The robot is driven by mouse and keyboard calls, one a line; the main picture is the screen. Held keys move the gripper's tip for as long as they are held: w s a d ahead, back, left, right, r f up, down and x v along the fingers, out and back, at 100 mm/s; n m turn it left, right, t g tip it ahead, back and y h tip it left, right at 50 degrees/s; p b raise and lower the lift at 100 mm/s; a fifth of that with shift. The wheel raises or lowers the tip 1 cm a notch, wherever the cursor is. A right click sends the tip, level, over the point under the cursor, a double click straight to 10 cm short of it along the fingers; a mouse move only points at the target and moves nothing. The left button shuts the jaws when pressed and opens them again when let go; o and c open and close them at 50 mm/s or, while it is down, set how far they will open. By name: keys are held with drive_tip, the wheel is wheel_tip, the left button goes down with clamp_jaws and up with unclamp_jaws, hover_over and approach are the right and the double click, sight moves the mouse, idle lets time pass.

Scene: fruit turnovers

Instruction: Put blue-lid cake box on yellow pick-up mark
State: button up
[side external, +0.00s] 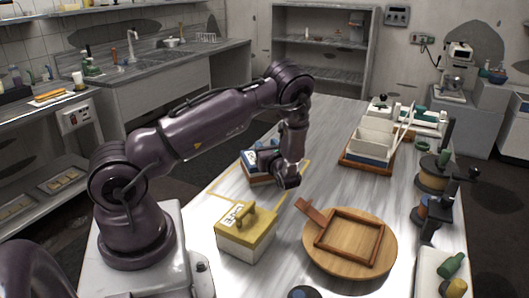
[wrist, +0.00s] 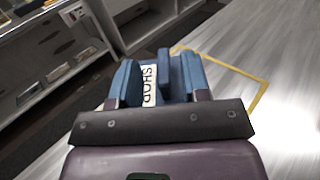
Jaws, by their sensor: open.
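The blue-lid cake box (side external: 255,160) stands on the table beside my gripper, partly hidden by it in the side view. In the wrist view its blue lid (wrist: 190,72), raised handle and white "SHOP" label (wrist: 148,86) show just beyond the gripper. My gripper (side external: 287,182) is open, low and close to the box; it also shows in the wrist view (wrist: 158,100). I cannot tell whether it touches the box. The yellow pick-up mark (side external: 222,182) is a thin outline on the table, with one corner in the wrist view (wrist: 262,82). The box stands at its far side, covering part of it.
A yellow-lid cake box (side external: 246,236) stands at the mark's near side. A round wooden board (side external: 386,258) with a square frame lies to the right. A wooden tray (side external: 352,164) with white containers stands behind it. Spool stands (side external: 433,180) line the right edge.

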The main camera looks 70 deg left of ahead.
drive_tip(key=s+d+r+n+g+h, duration=0.25)
drive_tip(key=r+n, duration=0.35)
drive_tip(key=r, duration=0.4)
drive_tip(key=s+d+r+n+t+h, duration=0.2)
drive_tip(key=s+d+r+n+h, duration=0.2)
drive_tip(key=d, duration=0.6)
drive_tip(key=s+d+r+n+t+h, duration=0.3)
drive_tip(key=s+d+r+n+h, duration=0.1)
drive_tip(key=d, duration=0.6)
drive_tip(key=s+d+r+n+t+h, duration=0.3)
drive_tip(key=d+r+h, duration=0.3)
drive_tip(key=d, duration=0.3)
drive_tip(key=shift+s+d+r+n+h, duration=0.15)
drive_tip(key=shift+s+d+n+h, duration=0.3)
drive_tip(key=shift+h, duration=0.3)
drive_tip(key=shift+a, duration=0.1)
